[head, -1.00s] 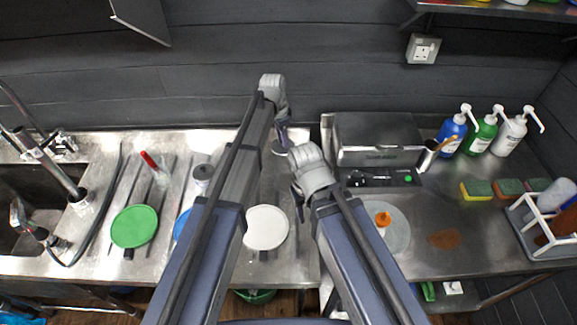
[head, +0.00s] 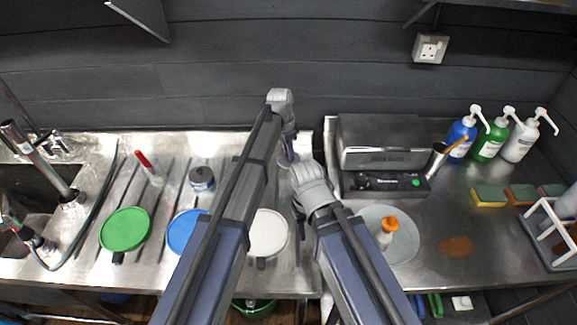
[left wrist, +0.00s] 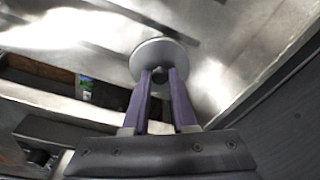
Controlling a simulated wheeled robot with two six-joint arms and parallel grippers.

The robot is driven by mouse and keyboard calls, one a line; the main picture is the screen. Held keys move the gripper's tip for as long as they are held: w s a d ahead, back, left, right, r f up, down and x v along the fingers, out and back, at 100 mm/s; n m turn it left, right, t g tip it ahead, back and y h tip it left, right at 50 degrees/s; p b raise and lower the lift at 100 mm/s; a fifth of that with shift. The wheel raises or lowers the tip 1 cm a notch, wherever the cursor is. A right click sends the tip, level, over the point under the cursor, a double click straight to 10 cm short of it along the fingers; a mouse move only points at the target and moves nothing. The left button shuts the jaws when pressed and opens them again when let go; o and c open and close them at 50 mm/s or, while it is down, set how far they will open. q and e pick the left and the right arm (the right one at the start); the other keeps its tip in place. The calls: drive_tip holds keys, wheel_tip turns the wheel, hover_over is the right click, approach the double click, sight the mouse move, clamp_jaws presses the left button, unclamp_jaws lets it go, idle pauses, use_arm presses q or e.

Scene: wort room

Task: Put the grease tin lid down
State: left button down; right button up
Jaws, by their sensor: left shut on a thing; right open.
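The grease tin lid is a round grey disc (left wrist: 158,50) with a small knob, seen in the left wrist view. My left gripper (left wrist: 160,78) is shut on the knob. In the head view my left gripper (head: 288,155) is at the back of the counter, left of the grey machine, and the lid (head: 283,162) is mostly hidden by it. I cannot tell whether the lid touches the counter. A small tin with a dark top (head: 202,179) stands to the left. My right gripper (head: 298,207) is open, nearer the front, and partly hidden by its own arm.
Green (head: 125,229), blue (head: 183,232) and white (head: 268,233) discs lie along the front counter. The grey machine (head: 382,150) stands right of the grippers. Pump bottles (head: 489,140) stand at the right.

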sight(282, 160)
use_arm(q)
drive_tip(key=shift+f, duration=0.1)
use_arm(e)
drive_tip(key=shift+f, duration=0.15)
use_arm(q)
wheel_tip(282, 160, down, 4)
drive_tip(key=b, duration=0.3)
drive_tip(key=shift+r, duration=0.25)
use_arm(e)
wheel_tip(282, 160, down, 3)
drive_tip(key=shift+f, duration=0.2)
use_arm(q)
drive_tip(key=shift+b, duration=0.3)
drive_tip(key=shift+f, duration=0.2)
use_arm(e)
drive_tip(key=shift+f, duration=0.2)
use_arm(q)
drive_tip(key=c, duration=0.7)
unclamp_jaws()
drive_tip(key=shift+r, duration=0.2)
use_arm(e)
drive_tip(key=shift+r, duration=0.2)
